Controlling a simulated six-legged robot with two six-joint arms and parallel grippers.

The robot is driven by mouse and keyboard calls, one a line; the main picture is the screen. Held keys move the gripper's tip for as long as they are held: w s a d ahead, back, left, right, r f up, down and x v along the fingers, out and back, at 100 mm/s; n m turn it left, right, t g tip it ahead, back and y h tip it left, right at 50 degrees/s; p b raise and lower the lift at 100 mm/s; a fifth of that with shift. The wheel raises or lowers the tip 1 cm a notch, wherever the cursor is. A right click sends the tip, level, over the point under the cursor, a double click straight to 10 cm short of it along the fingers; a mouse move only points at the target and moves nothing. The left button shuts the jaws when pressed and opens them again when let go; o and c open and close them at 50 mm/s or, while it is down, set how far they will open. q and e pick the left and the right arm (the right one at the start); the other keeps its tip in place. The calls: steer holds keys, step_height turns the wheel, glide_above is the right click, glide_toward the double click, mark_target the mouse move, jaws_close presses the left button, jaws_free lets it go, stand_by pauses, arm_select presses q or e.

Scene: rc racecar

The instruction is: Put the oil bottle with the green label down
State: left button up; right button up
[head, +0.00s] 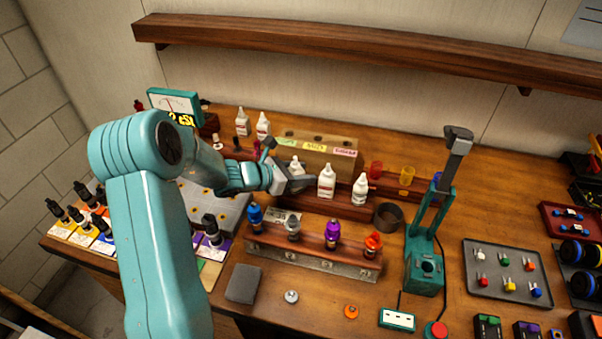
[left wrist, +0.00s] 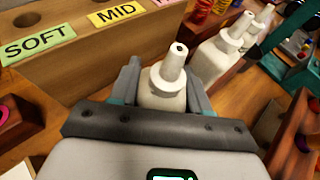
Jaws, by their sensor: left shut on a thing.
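My left gripper (head: 294,180) is shut on a white oil bottle (head: 297,165) with a pointed nozzle. In the left wrist view the bottle (left wrist: 163,88) sits upright between the two fingers. Its label is hidden, so I cannot tell its colour. It is in front of a wooden block (head: 345,166) with holes and green, yellow and pink tags; the green one (left wrist: 36,40) reads SOFT and the yellow one (left wrist: 118,11) MID. I cannot tell whether the bottle's base touches anything. My right gripper is not in view.
Two white bottles (head: 326,182) (head: 360,190) stand just right of the held one, and two more (head: 242,122) (head: 263,126) at the back left. A rack of coloured shocks (head: 312,262) lies in front. A teal stand (head: 425,270) is to the right. Bare wood shows at the back right.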

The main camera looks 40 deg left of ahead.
arm_select(q)
steer(key=shift+s+a+r, duration=0.1)
steer(key=shift+s, duration=0.25)
steer(key=shift+f+b, duration=0.2)
steer(key=shift+b, duration=0.1)
steer(key=o, duration=0.8)
steer(key=shift+w, duration=0.35)
steer(key=shift+s+r, duration=0.1)
steer(key=shift+s, duration=0.15)
steer(key=shift+r+p, duration=0.2)
steer(key=shift+p, duration=0.15)
steer(key=shift+s+a, duration=0.15)
steer(key=shift+s, duration=0.15)
steer(key=b+v, duration=0.1)
steer(key=v, duration=1)
steer(key=shift+s, duration=0.1)
